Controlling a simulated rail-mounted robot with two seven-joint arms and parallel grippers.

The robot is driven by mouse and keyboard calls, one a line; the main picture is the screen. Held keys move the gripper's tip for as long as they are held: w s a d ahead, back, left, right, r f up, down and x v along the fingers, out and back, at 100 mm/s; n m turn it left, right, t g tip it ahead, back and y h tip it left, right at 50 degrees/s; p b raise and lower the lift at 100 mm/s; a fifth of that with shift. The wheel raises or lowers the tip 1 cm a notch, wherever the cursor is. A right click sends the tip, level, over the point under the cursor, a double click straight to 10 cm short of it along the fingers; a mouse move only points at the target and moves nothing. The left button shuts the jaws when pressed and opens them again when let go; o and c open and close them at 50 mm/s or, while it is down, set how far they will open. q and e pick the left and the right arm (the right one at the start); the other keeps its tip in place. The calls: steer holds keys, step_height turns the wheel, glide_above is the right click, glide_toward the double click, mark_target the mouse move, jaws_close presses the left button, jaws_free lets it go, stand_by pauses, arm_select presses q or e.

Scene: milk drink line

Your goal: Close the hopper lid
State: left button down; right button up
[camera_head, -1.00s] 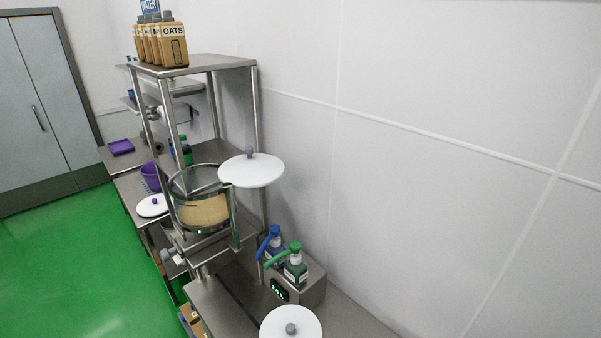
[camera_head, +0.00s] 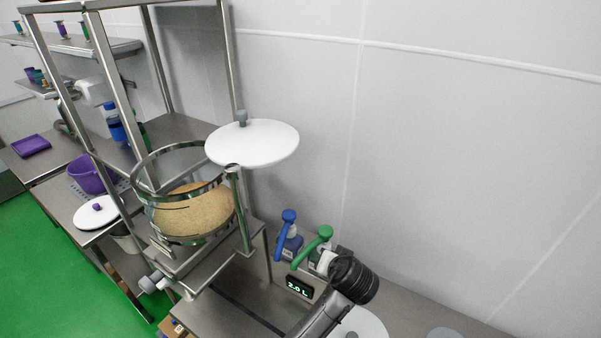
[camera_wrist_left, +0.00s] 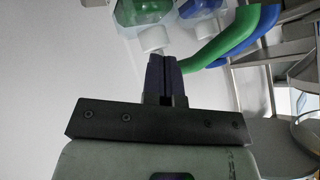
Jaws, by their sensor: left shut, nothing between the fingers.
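The hopper (camera_head: 150,180) is a clear round bin with metal rings, partly filled with tan grain (camera_head: 190,212). Its top is largely uncovered. The hopper lid (camera_head: 265,145) is a white disc with a grey knob, level, swung out to the right side beside a metal post (camera_head: 238,205). My left gripper shows in the left wrist view (camera_wrist_left: 164,78), its dark fingers together and empty. It points toward the green and blue pump bottles. In the head view an arm part of mine with a black end is at the lower middle; no fingertips can be made out there.
A blue pump bottle (camera_head: 288,243) and a green pump bottle (camera_head: 318,260) stand right of the hopper, by a display reading 2.0 L (camera_head: 300,287). A white lid (camera_head: 97,212) and a purple bucket (camera_head: 86,174) are left. Rack uprights stand close to the hopper.

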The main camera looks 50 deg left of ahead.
arm_select(q)
steer(key=w+a+r+n+g+y+b, duration=0.1)
steer(key=w+a+r+n+y+b, duration=0.15)
steer(key=w+r, duration=0.25)
step_height(320, 180, up, 26)
steer(key=n+g+b, duration=0.7)
steer(key=n+b, duration=0.5)
glide_above(293, 151)
steer(key=w+d, duration=0.2)
steer(key=d, duration=0.5)
steer(key=w+d, duration=0.3)
steer(key=d, duration=0.4)
steer(key=shift+y, duration=0.35)
steer(key=x, duration=1.1)
steer(key=shift+s+a+r+b, duration=0.1)
steer(key=shift+s+a+b, duration=0.1)
steer(key=shift+a+b, duration=0.2)
steer(key=shift+x, duration=0.85)
arm_select(e)
step_height(293, 151, down, 17)
steer(key=shift+s+r, duration=0.15)
arm_select(q)
steer(key=shift+a, duration=0.15)
